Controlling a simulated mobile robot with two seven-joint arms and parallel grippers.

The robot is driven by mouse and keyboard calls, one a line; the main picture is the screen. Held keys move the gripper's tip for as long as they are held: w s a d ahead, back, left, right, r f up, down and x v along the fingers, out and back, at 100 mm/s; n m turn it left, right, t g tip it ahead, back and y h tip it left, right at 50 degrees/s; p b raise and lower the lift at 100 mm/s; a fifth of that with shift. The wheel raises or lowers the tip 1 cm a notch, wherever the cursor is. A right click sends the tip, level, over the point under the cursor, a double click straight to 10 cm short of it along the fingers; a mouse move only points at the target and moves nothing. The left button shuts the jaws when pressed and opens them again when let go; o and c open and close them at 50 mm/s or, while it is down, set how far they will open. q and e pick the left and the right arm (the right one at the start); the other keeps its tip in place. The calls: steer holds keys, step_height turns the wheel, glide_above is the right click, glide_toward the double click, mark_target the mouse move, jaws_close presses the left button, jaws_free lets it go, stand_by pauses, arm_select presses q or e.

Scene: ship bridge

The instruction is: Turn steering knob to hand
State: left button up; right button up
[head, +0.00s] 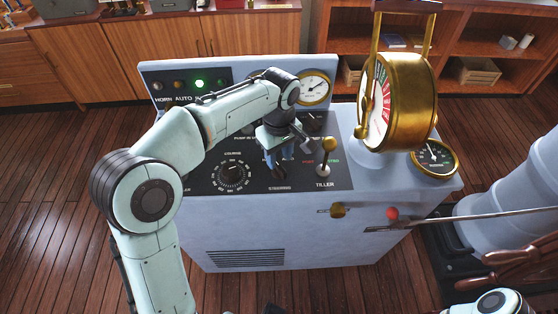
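The console (310,215) has a sloped dark panel with a STEERING label at its front middle. The dark steering knob (275,171) shows partly just above that label. My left gripper (279,160) points down right at the knob, with its bluish fingertips around or just above it. My wrist and forearm cover the area behind it. I cannot tell whether the fingers touch the knob or how far apart they are, and the knob's pointer setting is hidden. My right gripper is out of view; only a piece of my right arm shows at the bottom right.
The COURSE dial (232,174) lies left of the gripper. The tiller lever (326,158) stands close on its right. A brass telegraph (398,100) rises at the console's right. A brass knob (338,210) and red knob (392,213) stick out of the front. A green lamp (199,83) glows.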

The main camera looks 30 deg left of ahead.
mark_target(279, 166)
arm_select(q)
step_height(279, 166, up, 9)
steer(key=p, duration=0.1)
steer(key=shift+r+p, duration=0.2)
steer(key=shift+p, duration=0.2)
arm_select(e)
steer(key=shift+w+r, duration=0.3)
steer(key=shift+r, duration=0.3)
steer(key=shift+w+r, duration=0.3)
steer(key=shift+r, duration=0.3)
arm_select(q)
steer(key=shift+f, duration=0.1)
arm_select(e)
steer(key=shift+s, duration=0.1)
